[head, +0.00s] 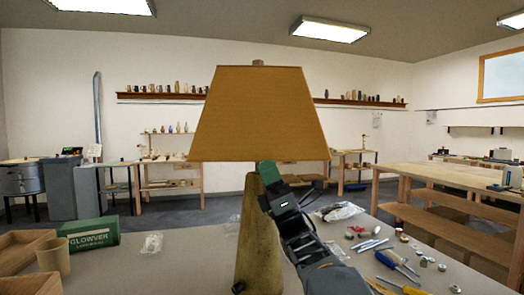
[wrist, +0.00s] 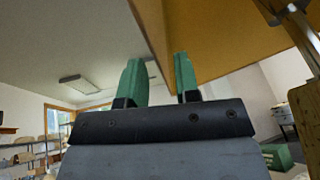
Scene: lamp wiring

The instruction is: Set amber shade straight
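The amber shade (head: 258,115) sits on top of the tapered, mottled tan lamp base (head: 255,245). In the head view its top and bottom edges look about level; a tilt toward or away from me cannot be told. My gripper (head: 266,172) is at the shade's lower edge, right of the base's neck. In the wrist view my gripper (wrist: 160,82) has two green fingers standing apart. The shade (wrist: 225,35) slants down behind and between them, with a gap on the left finger's side. The lamp base (wrist: 306,120) shows at the right. Contact with the shade is unclear.
A green Glowver box (head: 92,233), a tan cup (head: 53,257) and wooden trays (head: 20,248) stand at the left of the grey table (head: 180,262). Screwdrivers (head: 398,264), small metal parts and a clear bag (head: 338,211) lie at the right.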

